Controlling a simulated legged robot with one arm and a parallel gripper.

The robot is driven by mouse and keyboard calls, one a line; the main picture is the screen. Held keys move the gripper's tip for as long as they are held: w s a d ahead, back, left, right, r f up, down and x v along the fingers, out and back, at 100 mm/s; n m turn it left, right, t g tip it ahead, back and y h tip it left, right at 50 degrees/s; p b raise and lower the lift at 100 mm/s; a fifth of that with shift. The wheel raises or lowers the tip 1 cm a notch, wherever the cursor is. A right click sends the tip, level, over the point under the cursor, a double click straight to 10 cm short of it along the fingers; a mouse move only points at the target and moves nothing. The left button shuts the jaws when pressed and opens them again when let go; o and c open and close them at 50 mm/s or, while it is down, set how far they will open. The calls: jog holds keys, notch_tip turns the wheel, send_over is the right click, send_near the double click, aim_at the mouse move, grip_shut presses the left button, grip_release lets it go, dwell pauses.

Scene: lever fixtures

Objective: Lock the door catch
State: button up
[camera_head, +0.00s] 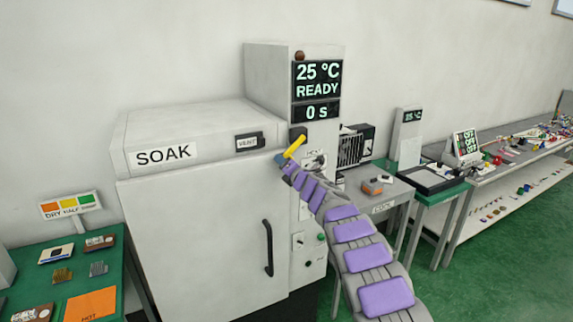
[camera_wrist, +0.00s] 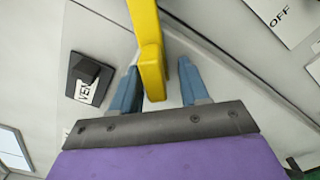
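The door catch shows as a yellow lever (camera_head: 295,147) at the upper right edge of the white SOAK oven's door (camera_head: 200,225). The lever slants from a dark mount (camera_head: 298,133) at upper right down to my gripper (camera_head: 283,160). In the wrist view the yellow lever (camera_wrist: 149,50) comes down between the two blue fingers of my gripper (camera_wrist: 157,85). The fingers are apart, one on each side. A gap shows on the right side of the lever; the left finger is close to it. The door looks closed, with a black handle (camera_head: 268,248).
A black VENT slider (camera_head: 248,141) sits left of the lever; it also shows in the wrist view (camera_wrist: 88,75). The display column (camera_head: 318,90) reads 25 °C READY, 0 s. A green table (camera_head: 105,270) stands left. Benches with gear stand right.

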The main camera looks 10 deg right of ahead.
jog(key=shift+s+d+r, duration=0.2)
jog(key=shift+s+r, duration=0.1)
jog(key=shift+r, duration=0.05)
jog(key=shift+s+d, duration=0.1)
jog(key=shift+d, duration=0.35)
jog(key=a+b+v, duration=0.1)
jog(key=b+v, duration=0.1)
jog(key=v, duration=1.4)
jog(key=shift+s+f, duration=0.15)
jog(key=shift+s, duration=0.3)
jog(key=shift+d, duration=0.1)
